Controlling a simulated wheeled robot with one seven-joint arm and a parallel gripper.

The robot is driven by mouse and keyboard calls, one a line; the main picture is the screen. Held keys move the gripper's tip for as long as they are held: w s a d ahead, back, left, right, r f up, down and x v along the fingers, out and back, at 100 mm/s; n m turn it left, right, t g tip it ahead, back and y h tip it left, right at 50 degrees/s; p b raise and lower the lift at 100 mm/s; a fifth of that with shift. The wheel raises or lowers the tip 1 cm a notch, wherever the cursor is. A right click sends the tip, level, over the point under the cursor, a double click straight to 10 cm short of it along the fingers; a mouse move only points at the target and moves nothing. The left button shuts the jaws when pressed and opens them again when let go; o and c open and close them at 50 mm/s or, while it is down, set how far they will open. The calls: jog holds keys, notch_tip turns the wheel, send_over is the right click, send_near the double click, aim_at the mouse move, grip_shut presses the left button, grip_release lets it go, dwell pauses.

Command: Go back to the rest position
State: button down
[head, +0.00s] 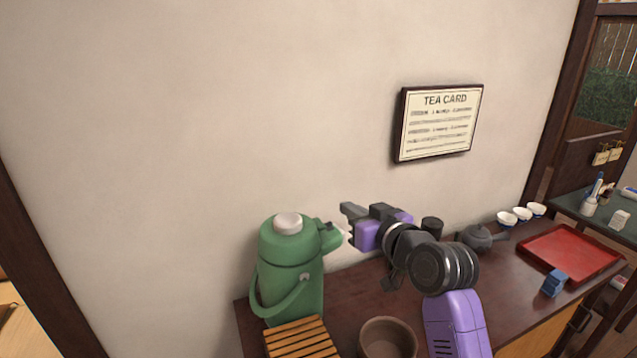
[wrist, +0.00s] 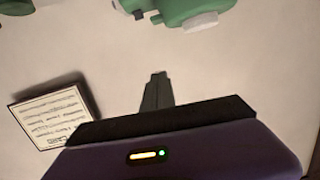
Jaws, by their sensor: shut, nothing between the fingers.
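My gripper (head: 352,213) is raised above the dark wooden counter, to the right of the green air pot's spout in the head view. Its fingers are shut with nothing between them. In the wrist view the closed fingers (wrist: 156,92) point toward the plain wall. The green air pot (head: 290,262) stands upright at the counter's left end, its spout close to my gripper. It also shows at the top of the wrist view (wrist: 185,10). I cannot tell from these views whether the gripper touches the spout.
A slatted wooden stand (head: 300,340) and brown bowl (head: 387,338) are at the front. A dark teapot (head: 478,238), white cups (head: 507,219), red tray (head: 572,252) and blue object (head: 553,284) are to the right. A framed tea card (head: 438,122) hangs on the wall.

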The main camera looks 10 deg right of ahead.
notch_tip(320, 180, up, 3)
jog(key=s+d+m+t+h, duration=0.2)
jog(key=s+d+t, duration=0.1)
jog(key=s+d+f+m+t+h, duration=0.1)
jog(key=s+d+f+h, duration=0.1)
jog(key=s+f, duration=0.5)
jog(key=s+d+f+m+t+h, duration=0.15)
jog(key=s+f, duration=0.25)
jog(key=s, duration=0.7)
jog(key=s+f+g, duration=0.2)
jog(key=s+f, duration=0.2)
jog(key=s, duration=1.3)
jog(key=s+f+n+g, duration=0.1)
jog(key=s+f+g, duration=0.2)
jog(key=s, duration=1.4)
jog(key=shift+s+d+f+g, duration=0.2)
jog(key=shift+s+f+g, duration=0.15)
jog(key=shift+f, duration=0.35)
jog(key=shift+w, duration=0.1)
